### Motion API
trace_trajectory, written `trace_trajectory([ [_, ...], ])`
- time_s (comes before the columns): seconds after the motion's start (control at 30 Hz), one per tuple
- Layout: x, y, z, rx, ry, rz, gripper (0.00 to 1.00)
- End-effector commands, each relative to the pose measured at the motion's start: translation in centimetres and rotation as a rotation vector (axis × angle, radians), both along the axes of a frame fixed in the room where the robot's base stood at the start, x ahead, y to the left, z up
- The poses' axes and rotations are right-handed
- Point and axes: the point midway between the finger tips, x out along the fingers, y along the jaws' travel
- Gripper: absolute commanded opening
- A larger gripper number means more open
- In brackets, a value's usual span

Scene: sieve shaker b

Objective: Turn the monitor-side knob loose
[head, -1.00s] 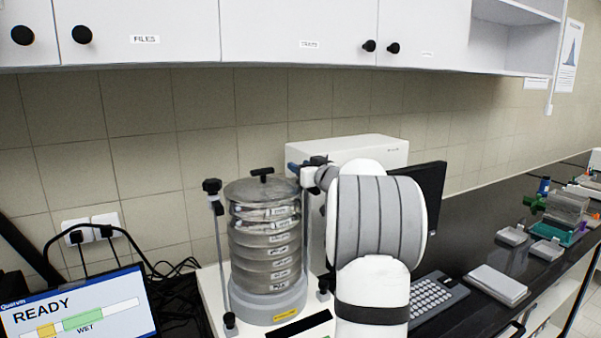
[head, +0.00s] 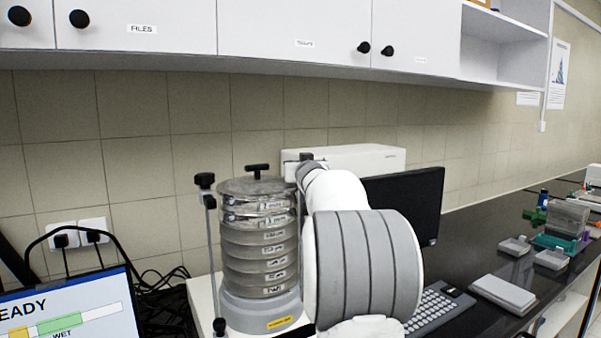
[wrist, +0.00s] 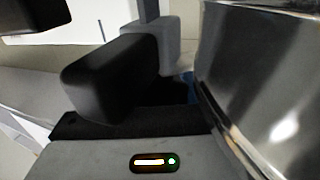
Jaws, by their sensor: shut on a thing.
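In the wrist view, dark blocky parts (wrist: 112,75) stand close beside the shiny curved metal of the stack (wrist: 265,75). I cannot clearly tell finger from knob there. The other black knob (head: 205,180) tops the left rod.
A black monitor (head: 405,205) and a keyboard (head: 438,305) are to the right of my arm. A white box (head: 350,158) stands behind. Cupboards (head: 290,30) hang above. A screen reading READY (head: 70,310) is at lower left.

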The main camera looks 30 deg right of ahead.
Motion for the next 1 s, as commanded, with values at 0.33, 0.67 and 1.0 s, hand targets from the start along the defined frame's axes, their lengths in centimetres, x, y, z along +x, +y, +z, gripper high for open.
trace_trajectory([
  [0.33,0.0,0.1,0.2,-0.003,-0.001,0.000,0.15],
  [0.67,0.0,0.1,0.1,-0.001,-0.001,0.000,0.60],
  [1.0,-1.1,0.5,0.1,-0.001,-0.001,0.000,0.60],
])
